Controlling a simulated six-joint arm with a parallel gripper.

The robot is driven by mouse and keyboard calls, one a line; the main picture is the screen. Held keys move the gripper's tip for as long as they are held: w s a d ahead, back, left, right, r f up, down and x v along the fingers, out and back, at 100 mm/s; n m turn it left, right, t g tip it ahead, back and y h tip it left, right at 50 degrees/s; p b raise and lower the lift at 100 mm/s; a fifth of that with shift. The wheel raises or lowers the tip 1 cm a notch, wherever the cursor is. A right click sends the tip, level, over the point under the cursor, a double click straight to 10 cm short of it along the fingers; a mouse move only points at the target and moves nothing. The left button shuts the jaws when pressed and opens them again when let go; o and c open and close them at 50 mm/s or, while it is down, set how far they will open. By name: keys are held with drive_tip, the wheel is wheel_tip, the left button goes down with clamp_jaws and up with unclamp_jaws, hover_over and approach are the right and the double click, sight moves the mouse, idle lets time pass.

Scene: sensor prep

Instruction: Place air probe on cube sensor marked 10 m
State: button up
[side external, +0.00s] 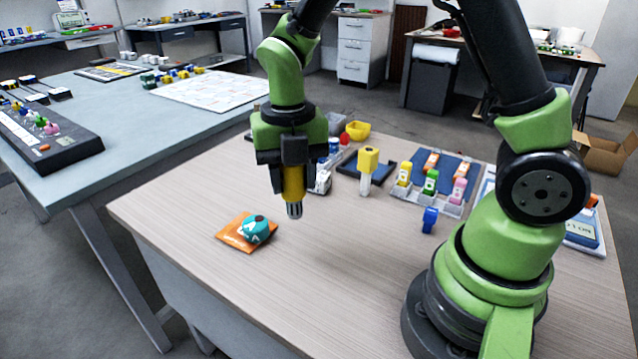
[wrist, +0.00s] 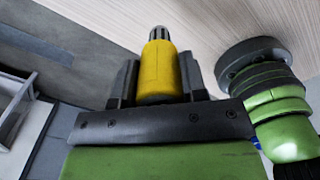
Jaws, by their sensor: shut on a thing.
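My gripper (side external: 282,180) is shut on a yellow probe (side external: 293,185) with a grey slotted tip, held upright with the tip down above the table. The probe also shows between the jaws in the wrist view (wrist: 160,72). A teal cube-like sensor (side external: 256,229) with white marks sits on an orange square mat (side external: 232,238), left of and below the probe in the side view. The sensor's marking is too small to read. The probe is apart from it.
On the wooden table (side external: 330,270) stand a yellow-capped clear probe (side external: 367,170), a small blue item (side external: 430,219) and a grey rack (side external: 428,200) with coloured bottles. The table's front middle is clear.

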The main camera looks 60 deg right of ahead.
drive_tip(key=w+d+r+m, duration=0.2)
drive_tip(key=w+d+m, duration=0.3)
drive_tip(key=d, duration=0.5)
drive_tip(key=w+d+r+m, duration=0.1)
drive_tip(key=w+d+m, duration=0.3)
drive_tip(key=d+m, duration=0.45)
drive_tip(key=shift+n, duration=0.95)
drive_tip(key=f, duration=0.3)
drive_tip(key=d+f, duration=0.1)
drive_tip(key=f, duration=0.5)
drive_tip(key=shift+d+f, duration=0.15)
drive_tip(key=shift+d, duration=0.25)
drive_tip(key=shift+f, duration=0.1)
drive_tip(key=o, duration=1)
drive_tip(key=shift+c, duration=0.2)
